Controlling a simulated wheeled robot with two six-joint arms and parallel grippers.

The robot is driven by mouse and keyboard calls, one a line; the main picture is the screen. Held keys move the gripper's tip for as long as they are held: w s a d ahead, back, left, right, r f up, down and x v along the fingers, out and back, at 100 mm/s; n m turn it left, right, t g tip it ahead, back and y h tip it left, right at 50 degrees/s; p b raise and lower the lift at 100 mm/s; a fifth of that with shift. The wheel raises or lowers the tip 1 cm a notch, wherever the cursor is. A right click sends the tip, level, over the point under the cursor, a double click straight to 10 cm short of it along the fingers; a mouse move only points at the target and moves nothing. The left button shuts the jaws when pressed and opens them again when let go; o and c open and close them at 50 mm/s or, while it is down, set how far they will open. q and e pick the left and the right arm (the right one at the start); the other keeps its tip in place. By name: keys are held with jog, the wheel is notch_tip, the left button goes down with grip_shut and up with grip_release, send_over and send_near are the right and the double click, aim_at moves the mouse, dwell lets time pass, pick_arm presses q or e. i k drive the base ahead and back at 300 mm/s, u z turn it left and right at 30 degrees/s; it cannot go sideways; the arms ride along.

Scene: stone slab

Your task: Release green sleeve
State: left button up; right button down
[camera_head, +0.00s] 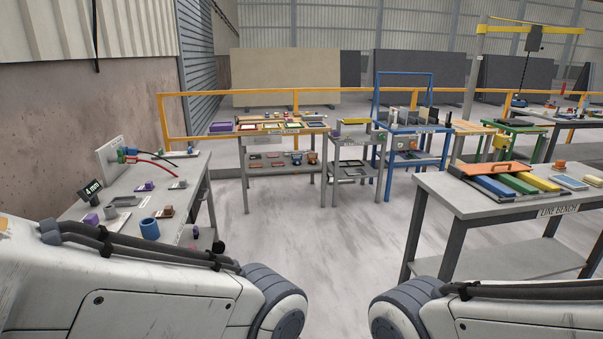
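A small green piece (121,157), possibly the green sleeve, shows at the upright pale panel (107,155) on the left bench (128,194). It is too small to tell its exact shape or what it grips. A blue fitting and a red fitting (131,159) sit close beside it. A red hose (155,165) and a dark hose run from there to the right over the bench. Parts of my two arms fill the lower left and lower right of the view. Neither gripper is in view.
The left bench also holds a "4 mm" display (90,190), a blue cup-like cylinder (150,229) and small purple and brown blocks. The line bench (490,200) stands right, with coloured trays. Open floor (320,245) lies between. A yellow rail (225,93) runs behind.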

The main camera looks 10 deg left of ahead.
aim_at(119, 152)
jog(key=z, duration=0.2)
jog(key=i, duration=2.1)
jog(key=u, duration=0.3)
jog(key=i, duration=1.75)
jog(key=u, duration=1.65)
jog(key=i, duration=1.1)
jog(key=u, duration=0.7)
